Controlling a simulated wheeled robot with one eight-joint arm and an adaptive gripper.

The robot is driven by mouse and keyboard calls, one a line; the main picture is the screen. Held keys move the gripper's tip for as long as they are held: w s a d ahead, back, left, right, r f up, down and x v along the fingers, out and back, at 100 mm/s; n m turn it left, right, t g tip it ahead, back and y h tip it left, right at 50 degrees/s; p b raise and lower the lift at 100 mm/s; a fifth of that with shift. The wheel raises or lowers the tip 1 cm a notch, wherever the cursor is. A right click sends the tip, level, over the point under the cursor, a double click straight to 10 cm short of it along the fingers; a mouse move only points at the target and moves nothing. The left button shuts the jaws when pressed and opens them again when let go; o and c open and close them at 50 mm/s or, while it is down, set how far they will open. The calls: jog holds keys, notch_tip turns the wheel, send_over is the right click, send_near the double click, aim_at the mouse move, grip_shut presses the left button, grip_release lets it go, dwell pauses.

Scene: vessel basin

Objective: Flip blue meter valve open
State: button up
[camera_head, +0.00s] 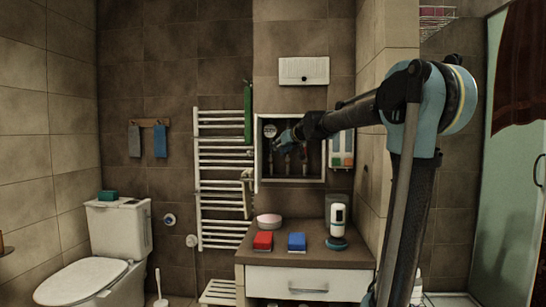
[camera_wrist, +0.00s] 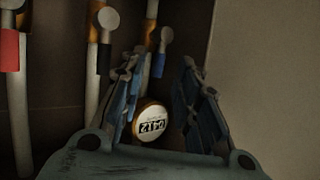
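The blue meter valve's dark blue lever (camera_wrist: 158,65) hangs from a round grey knob on a pipe in the wrist view. My gripper (camera_wrist: 161,62) is open, one finger on each side, with the lever seen between the fingertips. I cannot tell whether the fingers touch it. A round meter (camera_wrist: 152,127) with a white label shows below, between the fingers. In the head view my gripper (camera_head: 283,142) is in front of the wall niche (camera_head: 258,165), and the blue valve cannot be made out there.
A red-handled valve (camera_wrist: 9,52) and a dark-handled valve (camera_wrist: 104,57) stand left of my gripper. The niche's side wall is close on the right. In the head view a gauge (camera_head: 270,131) is inside the niche, and a counter (camera_head: 262,256) with small items stands below.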

jog(key=x, duration=0.6)
jog(key=shift+w+a+f, duration=0.1)
jog(key=shift+c, duration=0.2)
grip_shut()
